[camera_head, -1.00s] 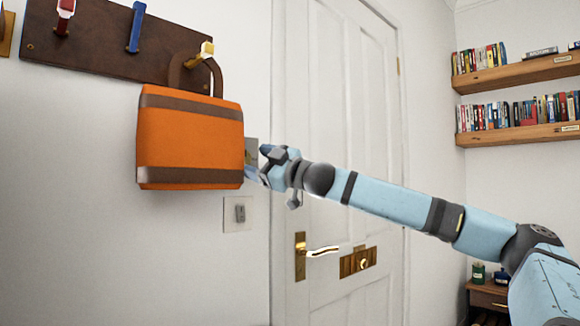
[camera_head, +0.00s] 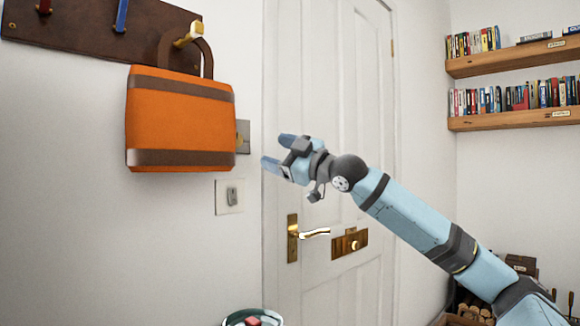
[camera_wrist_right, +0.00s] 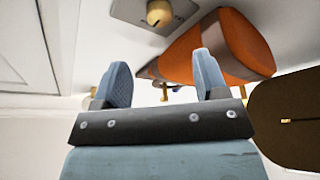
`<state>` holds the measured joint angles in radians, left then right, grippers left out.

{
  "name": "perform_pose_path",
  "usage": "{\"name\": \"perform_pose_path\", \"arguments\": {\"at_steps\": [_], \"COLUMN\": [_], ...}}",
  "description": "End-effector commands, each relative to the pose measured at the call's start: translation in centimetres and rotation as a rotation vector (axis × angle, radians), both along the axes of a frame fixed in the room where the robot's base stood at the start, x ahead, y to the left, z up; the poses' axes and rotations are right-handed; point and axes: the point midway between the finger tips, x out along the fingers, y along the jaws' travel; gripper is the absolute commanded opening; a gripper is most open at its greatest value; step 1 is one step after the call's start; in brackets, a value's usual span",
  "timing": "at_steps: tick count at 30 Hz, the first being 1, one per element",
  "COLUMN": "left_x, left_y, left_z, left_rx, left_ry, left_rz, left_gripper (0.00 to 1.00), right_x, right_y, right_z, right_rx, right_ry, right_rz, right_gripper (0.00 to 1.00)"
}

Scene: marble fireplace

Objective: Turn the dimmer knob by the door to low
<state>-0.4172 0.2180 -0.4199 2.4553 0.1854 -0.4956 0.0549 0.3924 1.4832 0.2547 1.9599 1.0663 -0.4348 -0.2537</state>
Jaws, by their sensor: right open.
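The round brass dimmer knob (camera_wrist_right: 159,13) sits on a grey metal plate (camera_wrist_right: 183,12) at the top of the right wrist view. In the head view the plate (camera_head: 243,136) is on the wall left of the door, and the orange bag (camera_head: 180,118) hides part of it. My right gripper (camera_head: 277,151) is open and empty, in front of the door and right of the plate, apart from it. Its two blue fingers (camera_wrist_right: 163,78) stand spread below the knob in the right wrist view. My left gripper is out of view.
The orange bag hangs from a brass hook on a brown hook board (camera_head: 90,42), close to the knob. A second switch plate (camera_head: 229,197) is lower on the wall. The white door (camera_head: 335,110) has a projecting brass handle (camera_head: 293,240). A container (camera_head: 252,318) shows at the bottom edge.

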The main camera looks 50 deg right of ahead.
Motion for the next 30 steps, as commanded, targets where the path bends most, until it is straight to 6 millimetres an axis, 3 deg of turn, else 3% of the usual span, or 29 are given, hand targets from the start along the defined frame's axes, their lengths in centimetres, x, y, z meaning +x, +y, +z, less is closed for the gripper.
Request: {"name": "perform_pose_path", "arguments": {"at_steps": [1,9,30], "left_x": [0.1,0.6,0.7], "left_y": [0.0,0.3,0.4], "left_z": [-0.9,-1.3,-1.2], "left_rx": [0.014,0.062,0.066], "left_ry": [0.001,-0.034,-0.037], "left_rz": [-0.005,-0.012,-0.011], "left_gripper": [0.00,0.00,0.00], "right_x": [-0.5,-2.5,-2.7], "right_y": [0.0,-0.4,-0.4], "right_z": [-0.6,-0.8,-0.7], "right_rx": [0.002,-0.002,-0.002], "right_ry": [-0.002,-0.001,0.000], "right_rz": [0.005,0.002,0.001], "right_gripper": [0.67,0.67,0.67]}}
